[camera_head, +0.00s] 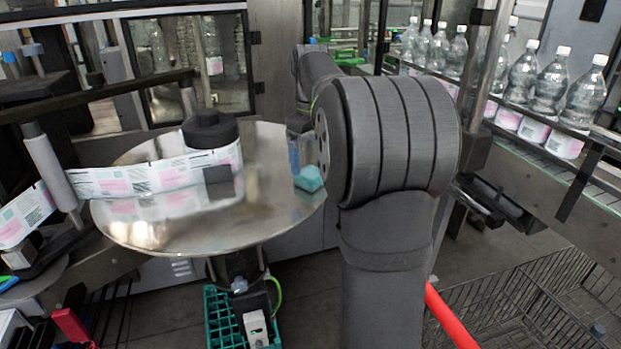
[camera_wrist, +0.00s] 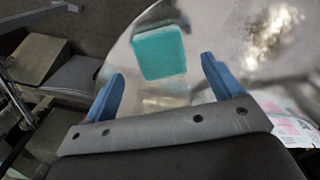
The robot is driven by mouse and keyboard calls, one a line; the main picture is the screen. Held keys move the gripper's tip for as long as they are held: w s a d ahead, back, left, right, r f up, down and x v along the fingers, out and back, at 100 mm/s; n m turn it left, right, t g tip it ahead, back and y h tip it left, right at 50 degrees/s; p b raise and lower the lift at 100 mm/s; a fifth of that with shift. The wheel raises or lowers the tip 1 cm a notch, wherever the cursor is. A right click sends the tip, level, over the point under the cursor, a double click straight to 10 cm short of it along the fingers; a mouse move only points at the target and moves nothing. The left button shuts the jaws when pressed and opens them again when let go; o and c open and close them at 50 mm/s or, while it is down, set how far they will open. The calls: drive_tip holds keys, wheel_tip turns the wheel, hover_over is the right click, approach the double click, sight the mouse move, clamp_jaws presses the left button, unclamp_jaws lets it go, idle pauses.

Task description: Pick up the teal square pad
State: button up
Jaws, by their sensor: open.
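The teal square pad (camera_head: 309,178) lies on the round metal plate (camera_head: 180,236), near its right edge, partly hidden by my arm in the head view. In the wrist view the pad (camera_wrist: 159,53) lies flat on the plate near its rim, turned slightly. My gripper (camera_wrist: 164,82) has its two blue fingers spread wide with nothing between them. The pad is beyond the fingertips, roughly centred between them in the picture. In the head view my gripper (camera_head: 294,156) shows only in part beside my arm, close to the pad.
A label reel (camera_head: 210,130) with a dark hub stands on the plate, its printed label strip (camera_head: 135,180) running left to a grey roller (camera_head: 50,165). Bottles (camera_head: 551,85) line a conveyor at right. A wire basket (camera_head: 530,300) stands below. The plate's front is clear.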

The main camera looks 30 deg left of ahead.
sight(311, 172)
wheel_tip(311, 172, down, 5)
drive_tip(key=c, duration=1.1)
drive_tip(key=shift+o, duration=0.2)
drive_tip(key=shift+r, duration=0.15)
drive_tip(key=shift+r, duration=0.65)
wheel_tip(311, 172, up, 3)
drive_tip(key=d+r, duration=0.6)
drive_tip(key=d, duration=0.5)
drive_tip(key=shift+w+d+r, duration=0.2)
drive_tip(key=shift+d+r, duration=0.05)
drive_tip(key=shift+d, duration=0.1)
